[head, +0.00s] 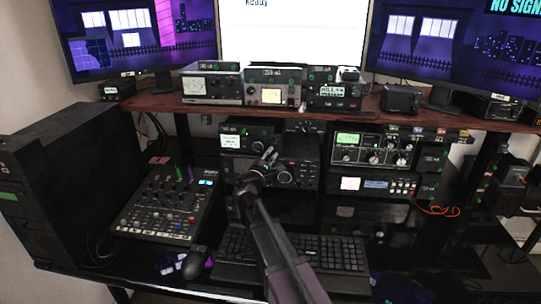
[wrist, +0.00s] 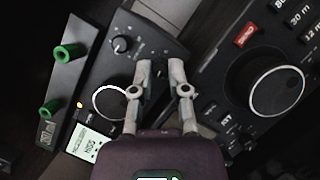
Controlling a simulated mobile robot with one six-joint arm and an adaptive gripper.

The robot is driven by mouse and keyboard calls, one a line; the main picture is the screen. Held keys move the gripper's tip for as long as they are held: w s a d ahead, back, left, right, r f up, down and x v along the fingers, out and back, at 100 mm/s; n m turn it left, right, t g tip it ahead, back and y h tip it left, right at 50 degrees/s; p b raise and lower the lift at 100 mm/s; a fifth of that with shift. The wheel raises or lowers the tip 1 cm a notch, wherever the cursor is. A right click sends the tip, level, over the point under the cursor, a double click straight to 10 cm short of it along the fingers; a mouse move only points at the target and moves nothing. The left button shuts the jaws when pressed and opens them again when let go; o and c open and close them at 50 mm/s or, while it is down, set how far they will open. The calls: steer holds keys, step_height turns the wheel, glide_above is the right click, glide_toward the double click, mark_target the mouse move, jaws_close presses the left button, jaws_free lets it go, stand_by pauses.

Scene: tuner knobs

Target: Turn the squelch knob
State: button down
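I cannot tell for sure which knob is the squelch knob; the labels beside the knobs are too small to read. In the wrist view, a small black knob (wrist: 122,44) with a white mark sits on a dark panel, up and left of my gripper (wrist: 160,66). A larger silver-rimmed knob (wrist: 110,102) sits left of the fingers, near a lit display. My gripper's two grey fingers are a little apart with nothing between them. In the head view, my gripper (head: 268,156) is in front of the middle radio stack and hides part of it.
A large round dial (wrist: 277,92) and a red button (wrist: 245,35) lie right of the fingers. Green knobs (wrist: 70,52) stick out at the left. A mixer (head: 168,208) and keyboard (head: 310,253) lie on the desk, below a wooden shelf (head: 215,107).

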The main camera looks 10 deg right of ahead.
steer(key=shift+r, duration=0.1)
steer(key=shift+m+g+p, duration=0.55)
steer(key=shift+m+p, duration=0.3)
steer(key=shift+m, duration=0.6)
steer(key=shift+m+g+p, duration=0.55)
steer(key=shift+m+p, duration=0.25)
steer(key=shift+m, duration=0.65)
steer(key=c, duration=0.6)
jaws_free()
steer(key=shift+c, duration=0.2)
steer(key=shift+s, duration=0.15)
